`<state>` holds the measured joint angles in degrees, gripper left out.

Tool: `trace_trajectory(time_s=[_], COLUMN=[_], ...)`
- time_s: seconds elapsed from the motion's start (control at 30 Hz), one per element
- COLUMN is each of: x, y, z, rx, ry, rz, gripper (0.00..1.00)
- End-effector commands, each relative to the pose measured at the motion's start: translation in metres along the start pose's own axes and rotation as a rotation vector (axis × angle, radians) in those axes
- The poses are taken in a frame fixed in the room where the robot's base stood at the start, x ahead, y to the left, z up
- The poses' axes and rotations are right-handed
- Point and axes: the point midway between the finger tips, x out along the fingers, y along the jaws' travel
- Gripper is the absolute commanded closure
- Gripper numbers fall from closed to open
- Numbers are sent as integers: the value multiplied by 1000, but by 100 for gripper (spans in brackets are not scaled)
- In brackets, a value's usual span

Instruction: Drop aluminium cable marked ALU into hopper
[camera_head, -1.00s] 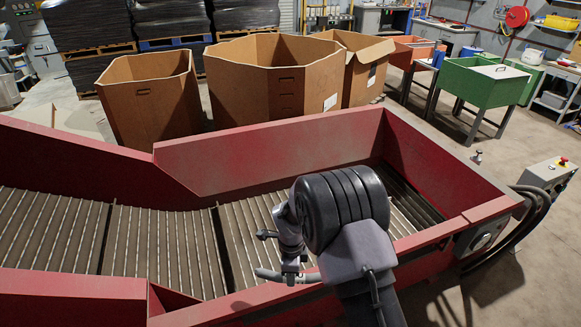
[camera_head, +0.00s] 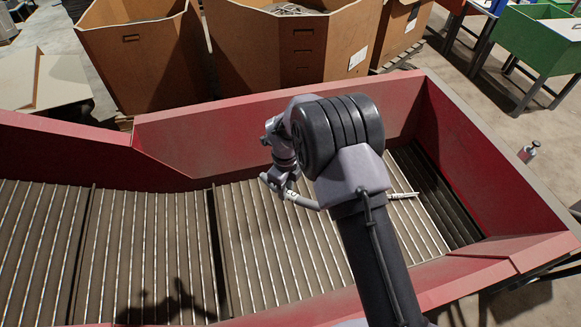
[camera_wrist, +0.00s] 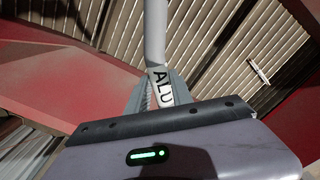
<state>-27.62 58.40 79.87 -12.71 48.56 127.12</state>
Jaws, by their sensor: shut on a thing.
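The grey cable (camera_head: 306,202) with a white label runs out from my gripper (camera_head: 277,184) in the head view; part of it passes behind my arm. In the wrist view the cable (camera_wrist: 156,35) stands up from the jaws, and its label reads ALU. My gripper (camera_wrist: 155,97) is shut on it next to the label. The red-walled hopper (camera_head: 290,145) has a slatted bed. My gripper and the cable are over this bed, inside the walls as seen from the head.
A small pale piece (camera_head: 403,195) lies on the slats right of my arm; a similar piece shows in the wrist view (camera_wrist: 258,72). Cardboard boxes (camera_head: 150,60) stand behind the far wall. A green bin (camera_head: 540,50) stands at the back right.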

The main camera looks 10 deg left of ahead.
Motion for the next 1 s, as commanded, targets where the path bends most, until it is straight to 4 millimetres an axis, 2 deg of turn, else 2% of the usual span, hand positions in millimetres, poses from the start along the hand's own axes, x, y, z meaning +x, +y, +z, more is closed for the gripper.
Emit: trace_trajectory(time_s=[0.17, 0.43, 0.7, 0.73, 0.83, 1.0], x=[15, 56, 59, 59, 59, 59], y=[0, 0, 0, 0, 0, 0], z=[0, 0, 0, 0, 0, 0], rx=[0, 1, 0, 0, 0, 0], ry=[1, 1, -1, -1, -1, 0], rz=[1, 2, 0, 0, 0, 0], gripper=[100, 100, 100, 69, 50, 48])
